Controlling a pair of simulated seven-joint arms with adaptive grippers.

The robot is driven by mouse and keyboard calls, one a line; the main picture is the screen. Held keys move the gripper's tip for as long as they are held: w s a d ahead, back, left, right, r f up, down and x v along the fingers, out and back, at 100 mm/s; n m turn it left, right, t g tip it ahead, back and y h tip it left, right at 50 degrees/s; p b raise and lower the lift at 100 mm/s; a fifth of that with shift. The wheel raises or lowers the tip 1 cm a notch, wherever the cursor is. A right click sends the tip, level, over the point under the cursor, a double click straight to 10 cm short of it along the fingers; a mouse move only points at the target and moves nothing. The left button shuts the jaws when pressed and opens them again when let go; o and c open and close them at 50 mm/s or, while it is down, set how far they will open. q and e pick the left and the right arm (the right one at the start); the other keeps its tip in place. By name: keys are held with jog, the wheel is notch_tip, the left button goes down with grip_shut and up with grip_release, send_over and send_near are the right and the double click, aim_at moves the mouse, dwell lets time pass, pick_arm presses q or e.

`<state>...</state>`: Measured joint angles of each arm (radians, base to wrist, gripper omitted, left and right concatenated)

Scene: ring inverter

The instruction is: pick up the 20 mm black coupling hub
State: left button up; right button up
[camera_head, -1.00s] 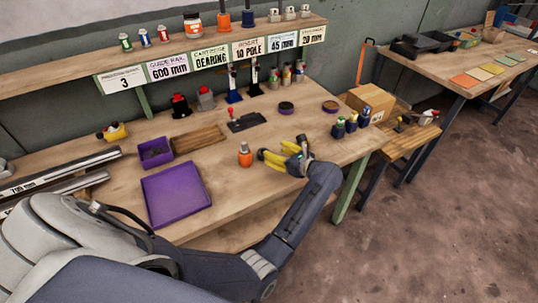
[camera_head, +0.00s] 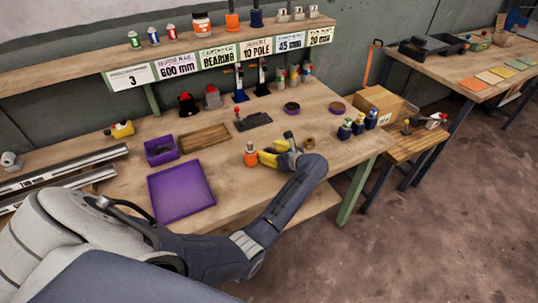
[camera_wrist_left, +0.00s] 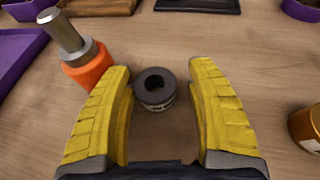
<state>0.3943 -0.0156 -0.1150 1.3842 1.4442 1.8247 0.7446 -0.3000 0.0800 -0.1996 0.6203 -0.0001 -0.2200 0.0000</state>
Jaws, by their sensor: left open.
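The black coupling hub (camera_wrist_left: 154,87) is a short dark ring with a central bore, standing on the wooden bench in the left wrist view. My left gripper (camera_wrist_left: 161,72) is open, with one yellow finger on each side of the hub. The hub sits near the left finger, and I cannot tell whether they touch. In the head view my left gripper (camera_head: 271,154) is low over the bench, just right of an orange part (camera_head: 250,156), and the hub is hidden there. The orange part (camera_wrist_left: 88,64) has a silver shaft and stands close outside the left finger. My right gripper is not in view.
A gold-coloured round part (camera_wrist_left: 306,128) stands right of the right finger. A purple tray (camera_head: 181,192), a small purple bin (camera_head: 161,151) and a wooden tray (camera_head: 205,138) lie to the left. Several bottles (camera_head: 358,124) stand at the right bench end.

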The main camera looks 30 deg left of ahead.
pick_arm(q)
jog(key=c, duration=1.2)
jog(key=shift+r, duration=0.1)
